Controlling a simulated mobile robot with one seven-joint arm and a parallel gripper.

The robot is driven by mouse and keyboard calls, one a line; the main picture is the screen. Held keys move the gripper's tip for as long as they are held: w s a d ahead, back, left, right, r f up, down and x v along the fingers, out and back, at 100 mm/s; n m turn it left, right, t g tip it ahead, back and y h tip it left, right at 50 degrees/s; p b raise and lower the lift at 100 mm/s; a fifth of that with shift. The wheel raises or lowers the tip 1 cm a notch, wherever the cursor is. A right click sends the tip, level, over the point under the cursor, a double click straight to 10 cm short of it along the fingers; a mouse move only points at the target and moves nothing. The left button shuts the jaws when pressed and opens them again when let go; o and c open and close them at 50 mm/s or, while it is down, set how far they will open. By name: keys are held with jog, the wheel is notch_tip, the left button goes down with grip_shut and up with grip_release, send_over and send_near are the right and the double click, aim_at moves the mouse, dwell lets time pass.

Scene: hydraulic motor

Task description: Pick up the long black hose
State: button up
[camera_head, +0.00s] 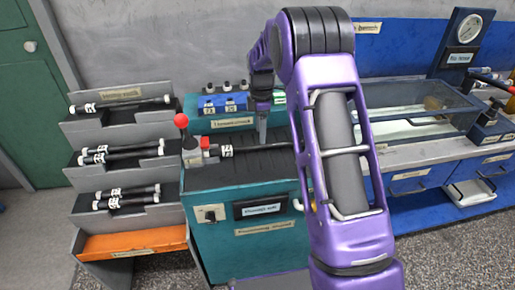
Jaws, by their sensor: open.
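Several black hoses with white labels are in view. One hose (255,149) lies on the teal bench (210,178), its left end near a grey block and its right part hidden behind my arm. On the grey rack at left, one hose (120,104) lies on the top tier, two hoses (125,151) on the middle tier and two hoses (125,196) on the lower tier. I cannot tell for sure which is the longest. My gripper (262,128) is open, points down and appears just above or behind the hose on the bench; contact cannot be told.
The rack (90,130) has an orange bottom shelf (130,242). A lever with a red ball (181,120) stands at the bench's left edge. Blue boxes (224,103) sit behind. A clear-sided tank (415,110) and a gauge (469,28) are at right.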

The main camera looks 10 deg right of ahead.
aim_at(262, 147)
jog(key=f, duration=0.5)
jog(key=shift+s+d+b, duration=0.15)
jog(key=shift+d+b, duration=0.05)
jog(key=shift+b, duration=0.1)
grip_shut()
dwell(1.0)
